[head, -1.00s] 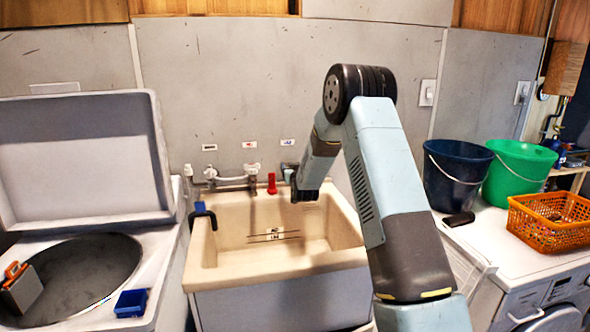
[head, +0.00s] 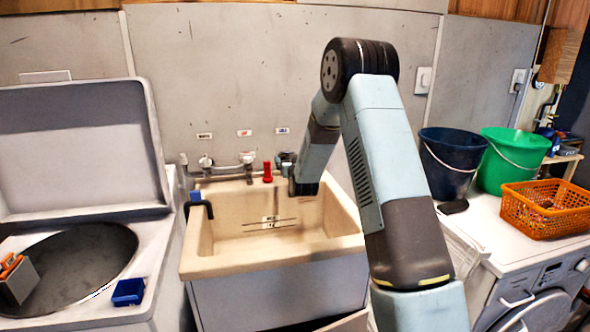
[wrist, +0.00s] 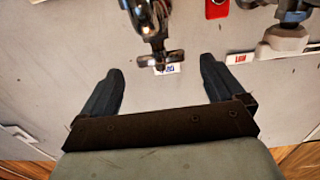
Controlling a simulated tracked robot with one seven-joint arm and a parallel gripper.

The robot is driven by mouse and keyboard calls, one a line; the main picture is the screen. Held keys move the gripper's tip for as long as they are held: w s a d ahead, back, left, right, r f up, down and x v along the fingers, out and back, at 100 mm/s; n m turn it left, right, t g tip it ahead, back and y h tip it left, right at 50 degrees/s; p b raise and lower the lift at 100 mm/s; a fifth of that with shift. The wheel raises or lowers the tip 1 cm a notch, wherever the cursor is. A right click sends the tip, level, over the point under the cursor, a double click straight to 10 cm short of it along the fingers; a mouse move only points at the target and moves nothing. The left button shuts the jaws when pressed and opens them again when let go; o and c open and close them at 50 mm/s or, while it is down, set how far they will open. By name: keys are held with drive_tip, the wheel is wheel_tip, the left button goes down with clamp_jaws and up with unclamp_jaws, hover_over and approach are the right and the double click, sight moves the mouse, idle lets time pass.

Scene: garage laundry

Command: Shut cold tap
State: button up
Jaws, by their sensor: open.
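The cold tap (wrist: 154,45) shows in the wrist view as a metal tap with a crossbar handle, in front of the wall label with blue marks (wrist: 167,69). My gripper (wrist: 160,82) is open and empty, with one dark finger on each side of the handle and visible gaps between. I cannot tell how far the fingers are from it in depth. In the head view the cold tap (head: 287,158) is at the right end of the pipe above the sink, partly hidden by my arm. My gripper's fingers are not clear there.
The beige sink (head: 210,262) is below the taps. A middle tap (head: 247,158) and a left tap (head: 205,162) share the pipe. A red object (head: 267,172) stands close left of the cold tap. Buckets (head: 450,165) and an orange basket (head: 545,208) sit at the right.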

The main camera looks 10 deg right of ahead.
drive_tip(key=s, duration=0.9)
drive_tip(key=shift+s, duration=0.15)
drive_tip(key=shift+a, duration=0.1)
